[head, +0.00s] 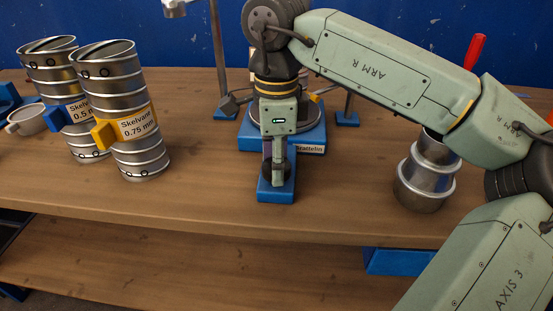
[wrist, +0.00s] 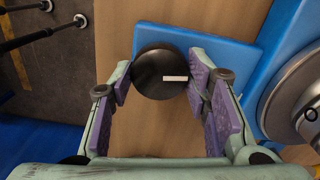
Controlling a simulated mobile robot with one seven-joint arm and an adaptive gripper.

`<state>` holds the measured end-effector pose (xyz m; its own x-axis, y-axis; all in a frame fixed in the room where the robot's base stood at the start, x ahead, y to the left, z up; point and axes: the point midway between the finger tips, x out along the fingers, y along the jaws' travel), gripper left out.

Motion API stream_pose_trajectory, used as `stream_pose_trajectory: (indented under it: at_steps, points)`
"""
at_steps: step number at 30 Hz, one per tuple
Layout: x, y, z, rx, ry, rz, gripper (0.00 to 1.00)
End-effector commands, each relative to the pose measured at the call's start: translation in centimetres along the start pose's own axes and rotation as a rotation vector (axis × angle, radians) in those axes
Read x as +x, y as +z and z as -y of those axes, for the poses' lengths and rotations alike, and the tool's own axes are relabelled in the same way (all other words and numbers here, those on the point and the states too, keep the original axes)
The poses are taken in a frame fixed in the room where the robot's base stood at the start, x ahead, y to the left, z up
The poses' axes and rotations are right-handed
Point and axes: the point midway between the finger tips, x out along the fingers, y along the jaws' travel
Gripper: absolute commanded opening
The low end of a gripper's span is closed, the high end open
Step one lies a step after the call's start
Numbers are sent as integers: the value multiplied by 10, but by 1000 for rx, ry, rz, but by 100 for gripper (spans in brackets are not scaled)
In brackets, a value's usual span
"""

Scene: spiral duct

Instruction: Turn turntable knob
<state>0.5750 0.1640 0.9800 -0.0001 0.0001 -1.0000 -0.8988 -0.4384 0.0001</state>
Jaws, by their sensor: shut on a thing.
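The turntable knob (wrist: 160,72) is a round black knob with a white mark pointing right in the wrist view. It sits on a blue base (head: 276,195) at the middle of the bench in the head view. My gripper (wrist: 158,66) has its purple-padded fingers on either side of the knob and is shut on it. In the head view my gripper (head: 278,172) points straight down over the blue base and hides much of the knob. The larger blue turntable base (head: 312,137) stands just behind and is partly hidden by my arm.
Two ribbed metal ducts (head: 137,158) (head: 90,147) with yellow and blue labels stand at the left. A stepped metal duct piece (head: 420,190) stands at the right, partly behind my arm. A stand (head: 220,60) rises behind. The bench front (head: 200,195) is clear.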

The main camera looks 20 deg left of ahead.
Motion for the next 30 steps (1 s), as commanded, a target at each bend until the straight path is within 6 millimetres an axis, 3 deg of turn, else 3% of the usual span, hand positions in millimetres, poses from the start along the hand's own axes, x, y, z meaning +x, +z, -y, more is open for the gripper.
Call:
stream_pose_trajectory:
  at_steps: [9, 20, 23, 30]
  points:
    - [0, 0, 0, 1, -1, 0, 64]
    - [-4, 0, 0, 1, -1, 0, 64]
    - [-15, 0, 1, 3, -2, 0, 64]
    - [-65, 1, 1, 3, -3, 0, 64]
